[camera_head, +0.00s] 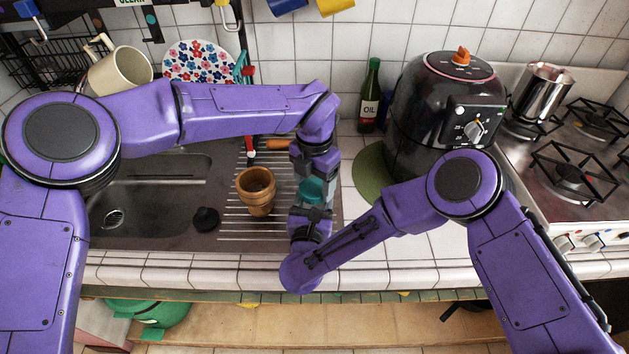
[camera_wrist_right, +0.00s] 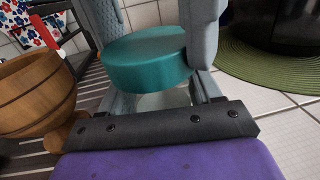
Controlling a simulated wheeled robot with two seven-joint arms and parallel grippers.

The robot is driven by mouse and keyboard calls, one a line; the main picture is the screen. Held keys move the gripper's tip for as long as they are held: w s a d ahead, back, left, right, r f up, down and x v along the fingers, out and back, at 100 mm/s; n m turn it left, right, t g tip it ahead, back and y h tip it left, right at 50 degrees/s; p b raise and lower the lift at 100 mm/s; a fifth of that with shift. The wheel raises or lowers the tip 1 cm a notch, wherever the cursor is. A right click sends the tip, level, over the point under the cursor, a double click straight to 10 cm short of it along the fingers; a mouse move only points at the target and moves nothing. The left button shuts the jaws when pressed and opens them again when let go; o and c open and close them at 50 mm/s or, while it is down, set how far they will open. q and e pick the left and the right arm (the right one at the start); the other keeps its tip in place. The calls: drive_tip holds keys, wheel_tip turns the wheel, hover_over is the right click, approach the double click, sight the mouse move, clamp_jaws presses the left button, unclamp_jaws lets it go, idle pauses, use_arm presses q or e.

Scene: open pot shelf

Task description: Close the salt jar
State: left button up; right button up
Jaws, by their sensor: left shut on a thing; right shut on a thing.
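The salt jar's teal lid (camera_head: 312,190) is between my two grippers, above the drainboard's right edge. It also shows in the right wrist view (camera_wrist_right: 145,60), slightly tilted in that picture. The pale, clear jar body (camera_wrist_right: 165,98) shows just under the lid, mostly hidden by fingers. My left gripper (camera_head: 313,178) comes down from above and is shut on the lid. My right gripper (camera_head: 311,212) reaches up from the front and is shut on the jar body. I cannot tell whether the lid is fully seated on the jar.
A wooden pot (camera_head: 256,198) stands close left of the grippers. A black object (camera_head: 206,219) lies at the sink's edge. A green round mat (camera_head: 372,175), an oil bottle (camera_head: 370,97) and a black air fryer (camera_head: 435,110) are to the right. The front counter tiles are mostly clear.

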use_arm(q)
drive_tip(key=shift+f, duration=0.45)
drive_tip(key=m, duration=0.3)
drive_tip(key=o, duration=0.9)
drive_tip(key=shift+o, duration=0.5)
drive_tip(key=shift+s+d, duration=0.1)
